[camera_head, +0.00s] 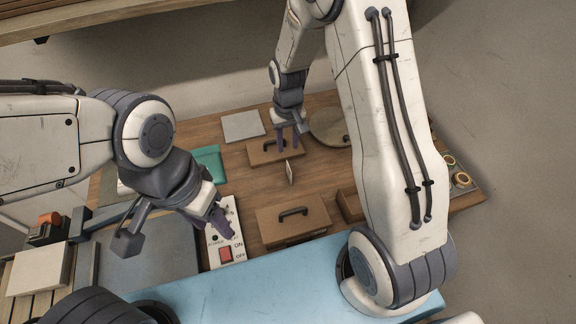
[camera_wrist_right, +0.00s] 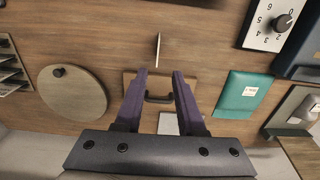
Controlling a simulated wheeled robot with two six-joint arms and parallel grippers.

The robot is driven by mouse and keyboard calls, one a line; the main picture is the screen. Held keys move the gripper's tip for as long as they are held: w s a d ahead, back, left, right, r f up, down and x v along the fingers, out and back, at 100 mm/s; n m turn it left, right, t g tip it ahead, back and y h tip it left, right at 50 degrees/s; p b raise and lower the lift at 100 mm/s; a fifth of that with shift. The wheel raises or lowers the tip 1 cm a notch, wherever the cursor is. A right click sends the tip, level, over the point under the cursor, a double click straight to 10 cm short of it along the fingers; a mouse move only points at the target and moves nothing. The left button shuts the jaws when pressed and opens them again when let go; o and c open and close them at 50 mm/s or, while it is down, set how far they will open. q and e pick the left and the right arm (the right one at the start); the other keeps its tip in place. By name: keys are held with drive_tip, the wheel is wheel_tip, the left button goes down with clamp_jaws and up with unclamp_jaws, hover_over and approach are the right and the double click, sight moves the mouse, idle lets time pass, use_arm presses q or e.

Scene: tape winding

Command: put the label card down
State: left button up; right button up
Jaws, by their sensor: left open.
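My left gripper (camera_head: 220,218) is open and empty, over the switch panel at the left.
A brown lid with a dark handle (camera_head: 293,213) lies in front of the card, a second one (camera_head: 268,152) behind it. A round board (camera_head: 328,126), grey tile (camera_head: 243,126), green folder (camera_head: 209,162) and ON/OFF panel (camera_head: 232,245) lie around. Bare wood surrounds the card.

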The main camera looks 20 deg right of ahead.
drive_tip(key=p, duration=0.2)
hover_over(289, 173)
drive_tip(key=f, duration=0.5)
drive_tip(key=shift+w+f, duration=0.3)
wheel_tip(289, 173, down, 4)
drive_tip(key=shift+s+f+p, duration=0.1)
drive_tip(key=shift+f+p, duration=0.1)
drive_tip(key=shift+p, duration=1)
drive_tip(key=shift+f, duration=0.4)
clamp_jaws()
